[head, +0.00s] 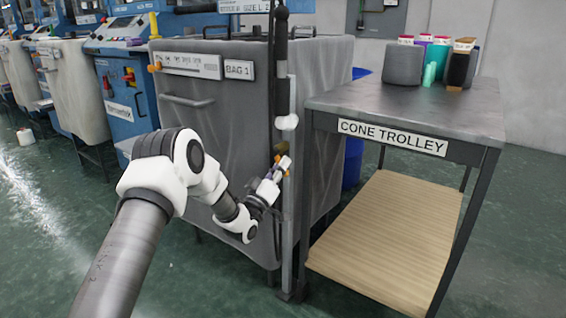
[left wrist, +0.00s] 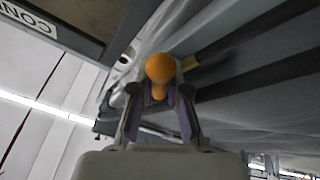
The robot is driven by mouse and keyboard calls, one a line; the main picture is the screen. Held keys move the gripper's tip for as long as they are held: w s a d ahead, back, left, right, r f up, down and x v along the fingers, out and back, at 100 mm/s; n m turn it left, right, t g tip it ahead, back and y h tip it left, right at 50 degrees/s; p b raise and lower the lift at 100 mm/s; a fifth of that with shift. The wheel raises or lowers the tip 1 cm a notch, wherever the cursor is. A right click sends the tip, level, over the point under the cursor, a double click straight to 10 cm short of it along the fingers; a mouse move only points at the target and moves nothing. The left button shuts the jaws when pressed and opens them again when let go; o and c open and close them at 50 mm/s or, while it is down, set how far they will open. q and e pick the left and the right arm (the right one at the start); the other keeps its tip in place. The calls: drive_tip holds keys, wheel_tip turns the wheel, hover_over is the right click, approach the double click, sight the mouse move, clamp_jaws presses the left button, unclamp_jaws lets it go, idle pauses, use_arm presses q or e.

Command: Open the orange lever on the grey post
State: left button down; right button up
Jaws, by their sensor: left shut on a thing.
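The grey post (head: 290,225) stands upright between a grey bag unit and the trolley. The orange lever (head: 285,163) is on it at about mid height, small and partly hidden by my gripper in the head view. In the left wrist view the lever's rounded orange knob (left wrist: 159,68) sits between my fingertips. My left gripper (head: 277,172) reaches the post from the left and is shut on the lever. Its two fingers (left wrist: 160,95) flank the lever's narrow stem in the left wrist view. My right gripper is not in view.
The cone trolley (head: 405,107) stands close to the right of the post, with yarn cones on top. The grey bag unit (head: 215,130) labelled BAG 1 is close on the left. A blue bin (head: 352,165) is behind. Green floor is open in front.

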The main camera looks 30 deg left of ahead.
use_arm(q)
drive_tip(key=m+h+p, duration=0.1)
drive_tip(key=m+h, duration=0.1)
drive_tip(key=m, duration=0.1)
drive_tip(key=a+m+g+h+p, duration=0.1)
drive_tip(key=m+h, duration=0.1)
drive_tip(key=m, duration=0.1)
drive_tip(key=a+m+h+p, duration=0.1)
drive_tip(key=m, duration=0.3)
drive_tip(key=shift+w+a+f+h, duration=0.1)
drive_tip(key=shift+a+f+h, duration=0.05)
drive_tip(key=shift+f+h, duration=0.25)
drive_tip(key=shift+p, duration=0.3)
drive_tip(key=c, duration=1.1)
unclamp_jaws()
drive_tip(key=shift+c, duration=0.2)
